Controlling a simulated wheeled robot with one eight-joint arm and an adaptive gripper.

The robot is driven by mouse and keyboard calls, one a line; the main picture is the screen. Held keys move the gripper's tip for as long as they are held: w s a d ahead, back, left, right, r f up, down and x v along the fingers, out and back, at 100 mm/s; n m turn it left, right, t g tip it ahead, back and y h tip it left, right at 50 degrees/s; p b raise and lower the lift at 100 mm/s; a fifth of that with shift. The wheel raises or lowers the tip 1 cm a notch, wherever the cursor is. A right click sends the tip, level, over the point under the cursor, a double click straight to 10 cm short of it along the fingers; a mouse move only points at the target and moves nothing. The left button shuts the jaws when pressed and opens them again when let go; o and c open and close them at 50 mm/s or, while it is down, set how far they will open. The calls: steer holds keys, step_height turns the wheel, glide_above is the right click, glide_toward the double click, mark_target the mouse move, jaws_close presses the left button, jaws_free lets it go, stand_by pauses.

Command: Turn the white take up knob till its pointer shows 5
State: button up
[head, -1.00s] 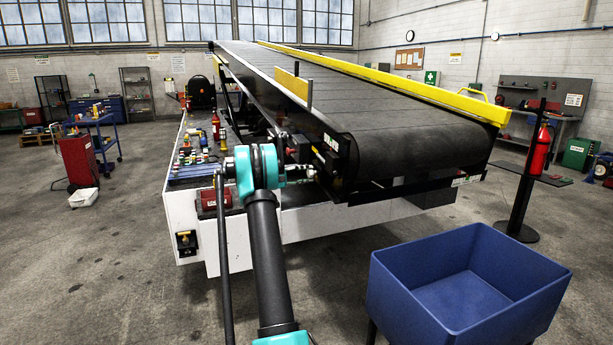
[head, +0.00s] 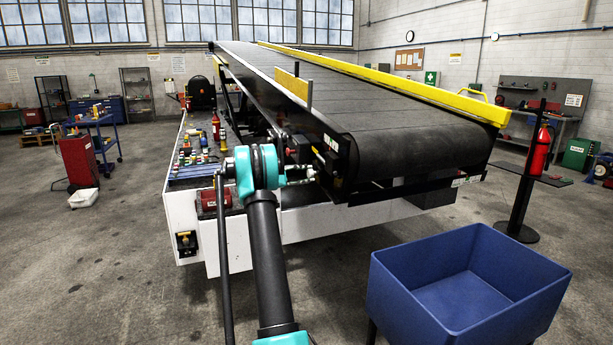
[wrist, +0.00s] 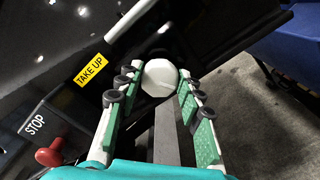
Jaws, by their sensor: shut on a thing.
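The white take up knob (wrist: 160,78) shows in the wrist view between the tips of my gripper (wrist: 153,88). The two green-padded fingers sit on either side of it, shut on it. A yellow TAKE UP label (wrist: 90,70) is on the dark panel to the left of the knob. The knob's pointer and any scale numbers cannot be made out. In the head view my gripper (head: 312,173) is at the near left side of the belt loader (head: 390,120), and the knob is too small to tell there.
A blue bin (head: 465,290) stands at the front right. A red extinguisher on a stand (head: 541,150) is at the right.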

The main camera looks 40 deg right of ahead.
steer(key=o, duration=1.2)
steer(key=shift+c, duration=0.2)
steer(key=shift+a, duration=0.1)
steer(key=v, duration=1.2)
steer(key=shift+f, duration=0.1)
steer(key=s+a+f+m+t+y, duration=0.1)
steer(key=s+a+f+t+y, duration=0.2)
steer(key=s+a, duration=1)
steer(key=s+a+f+m+t+y, duration=0.1)
steer(key=s+a+f+t+y, duration=0.1)
steer(key=s+a+f+y, duration=0.6)
steer(key=s+a+f+m+t+y, duration=0.1)
steer(key=s+a+f+t+y, duration=0.2)
steer(key=s+a, duration=1.4)
steer(key=s+f+y, duration=0.3)
steer(key=s+f, duration=0.2)
steer(key=shift+a+f+t, duration=0.2)
steer(key=shift+a+t, duration=0.1)
steer(key=shift+a, duration=0.05)
